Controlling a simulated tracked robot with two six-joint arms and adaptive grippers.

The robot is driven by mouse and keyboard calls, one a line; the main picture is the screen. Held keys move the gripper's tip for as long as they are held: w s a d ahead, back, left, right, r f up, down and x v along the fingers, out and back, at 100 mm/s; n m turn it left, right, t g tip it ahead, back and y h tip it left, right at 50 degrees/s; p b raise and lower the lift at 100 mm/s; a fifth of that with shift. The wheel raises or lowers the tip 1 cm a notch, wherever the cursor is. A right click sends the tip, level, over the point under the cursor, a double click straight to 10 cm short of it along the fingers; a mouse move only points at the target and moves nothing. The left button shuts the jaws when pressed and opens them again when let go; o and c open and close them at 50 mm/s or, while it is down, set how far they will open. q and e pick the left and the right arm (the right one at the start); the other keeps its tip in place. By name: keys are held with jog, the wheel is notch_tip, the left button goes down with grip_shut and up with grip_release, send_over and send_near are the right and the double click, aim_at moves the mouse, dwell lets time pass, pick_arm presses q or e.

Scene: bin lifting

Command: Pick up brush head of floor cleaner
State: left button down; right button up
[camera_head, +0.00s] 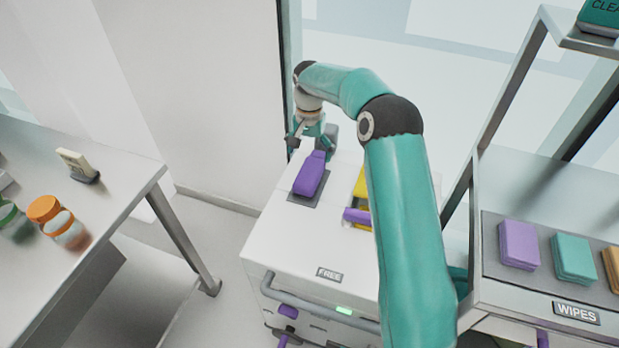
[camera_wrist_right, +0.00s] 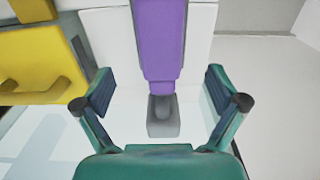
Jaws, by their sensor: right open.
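A purple and grey tool (camera_head: 310,175), which looks like the floor cleaner part, lies on the white cart top (camera_head: 278,208). My right gripper (camera_head: 312,140) is at the tool's far, narrow end. In the wrist view its two fingers (camera_wrist_right: 158,88) are spread apart, with the tool between them and gaps on both sides. Whether the grey block is the brush head I cannot tell. My left gripper is out of view.
A yellow item (camera_head: 360,184) and another purple piece (camera_head: 356,215) lie on the cart, partly behind my right arm. A shelf with wipes packs (camera_head: 519,243) stands at the right. A table with jars (camera_head: 60,225) stands at the left.

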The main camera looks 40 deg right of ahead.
aim_at(309, 171)
notch_tip(309, 171, down, 5)
jog(key=shift+f, duration=0.1)
notch_tip(309, 171, down, 4)
jog(key=shift+w+d+f+p, duration=0.1)
jog(key=shift+d+f+p, duration=0.1)
jog(key=shift+p, duration=0.65)
jog(key=shift+f, duration=0.5)
jog(key=c, duration=1.4)
jog(key=shift+r, duration=0.1)
jog(key=shift+w+r, duration=0.1)
jog(key=shift+r, duration=0.65)
notch_tip(309, 171, up, 18)
jog(key=shift+r+b, duration=0.2)
jog(key=shift+b, duration=0.2)
